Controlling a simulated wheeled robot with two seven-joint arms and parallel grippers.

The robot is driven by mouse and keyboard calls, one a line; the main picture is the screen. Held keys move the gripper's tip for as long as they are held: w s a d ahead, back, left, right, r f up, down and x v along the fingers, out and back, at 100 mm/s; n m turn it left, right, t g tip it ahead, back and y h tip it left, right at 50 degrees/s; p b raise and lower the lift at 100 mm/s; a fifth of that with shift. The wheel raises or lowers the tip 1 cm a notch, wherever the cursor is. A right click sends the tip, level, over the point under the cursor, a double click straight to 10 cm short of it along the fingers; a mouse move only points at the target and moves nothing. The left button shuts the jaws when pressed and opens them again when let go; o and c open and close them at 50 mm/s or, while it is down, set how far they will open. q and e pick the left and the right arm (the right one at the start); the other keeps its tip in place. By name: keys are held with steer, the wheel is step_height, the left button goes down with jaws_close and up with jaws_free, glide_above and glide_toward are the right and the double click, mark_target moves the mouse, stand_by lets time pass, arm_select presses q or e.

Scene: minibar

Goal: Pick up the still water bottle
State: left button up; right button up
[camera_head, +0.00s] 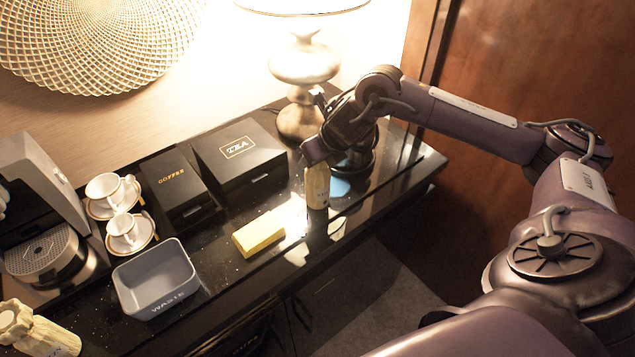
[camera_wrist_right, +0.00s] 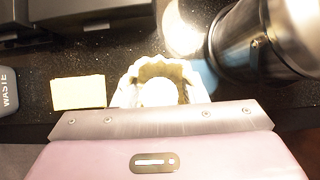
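A cream bottle (camera_head: 317,188) stands upright near the counter's front edge, its upper part hidden by my right gripper (camera_head: 316,150). In the right wrist view its scalloped shoulder and white cap (camera_wrist_right: 158,92) lie just beyond the metal edge of my gripper. The fingertips are not clear, so I cannot tell whether they are open or touching the bottle. A second pale, ribbed bottle (camera_head: 38,332) is at the lower left. I cannot read either bottle's label, so which is still water is unclear. My left gripper is not in view.
A dark metal kettle (camera_wrist_right: 262,42) stands close beside the bottle, with a lamp (camera_head: 303,70) behind. A yellow sponge (camera_head: 259,234), a grey waste bin (camera_head: 157,281), a tea box (camera_head: 240,158), a coffee box (camera_head: 178,187), cups and a coffee machine (camera_head: 42,215) stand leftward.

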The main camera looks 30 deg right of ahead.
jaws_close()
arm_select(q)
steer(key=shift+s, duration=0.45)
arm_select(e)
steer(key=shift+w+r, duration=0.1)
